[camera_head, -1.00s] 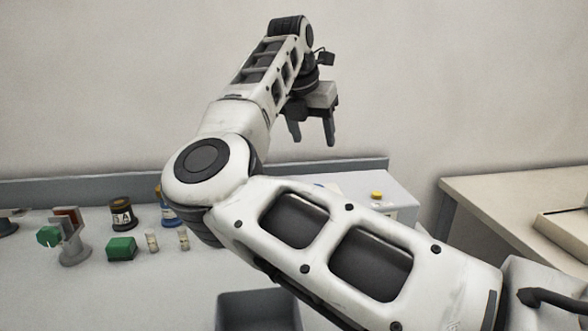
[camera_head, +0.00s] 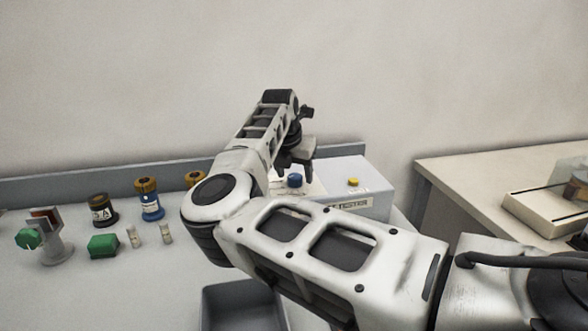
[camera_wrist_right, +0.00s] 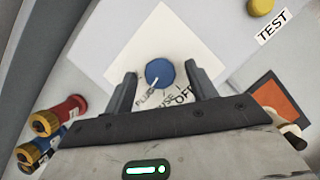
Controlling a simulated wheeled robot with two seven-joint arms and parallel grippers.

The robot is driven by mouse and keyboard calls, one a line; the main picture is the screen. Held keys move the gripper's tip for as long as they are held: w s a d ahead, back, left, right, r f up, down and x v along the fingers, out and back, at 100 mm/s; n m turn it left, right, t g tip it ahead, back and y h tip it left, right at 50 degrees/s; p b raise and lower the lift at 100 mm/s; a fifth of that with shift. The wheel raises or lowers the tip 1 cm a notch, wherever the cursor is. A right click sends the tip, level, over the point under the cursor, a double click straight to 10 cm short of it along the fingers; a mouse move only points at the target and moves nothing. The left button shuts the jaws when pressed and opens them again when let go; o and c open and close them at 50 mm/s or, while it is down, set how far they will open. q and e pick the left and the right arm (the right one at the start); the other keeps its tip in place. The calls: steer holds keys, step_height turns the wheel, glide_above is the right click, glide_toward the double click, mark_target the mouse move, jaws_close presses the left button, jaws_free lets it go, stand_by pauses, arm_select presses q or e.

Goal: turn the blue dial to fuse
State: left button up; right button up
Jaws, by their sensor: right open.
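The blue dial (camera_wrist_right: 159,73) sits on a white plate (camera_wrist_right: 165,38) on the box, between my right gripper's fingers in the right wrist view. A white pointer mark on the dial faces lower left. Printed words, including FUSE and OFF, lie below the dial, partly covered by the gripper. My right gripper (camera_wrist_right: 161,76) is open, one finger on each side of the dial; I cannot tell whether they touch it. In the head view the dial (camera_head: 295,180) shows just below the gripper (camera_head: 296,164). My left gripper is not in view.
The box (camera_head: 362,190) has a yellow button (camera_head: 353,182) right of the dial, labelled TEST in the wrist view. A grey bin (camera_head: 240,305) is in front. Another table (camera_head: 470,180) stands right.

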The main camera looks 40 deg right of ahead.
steer(key=shift+w+f, duration=0.1)
steer(key=shift+f, duration=0.15)
steer(key=c, duration=1)
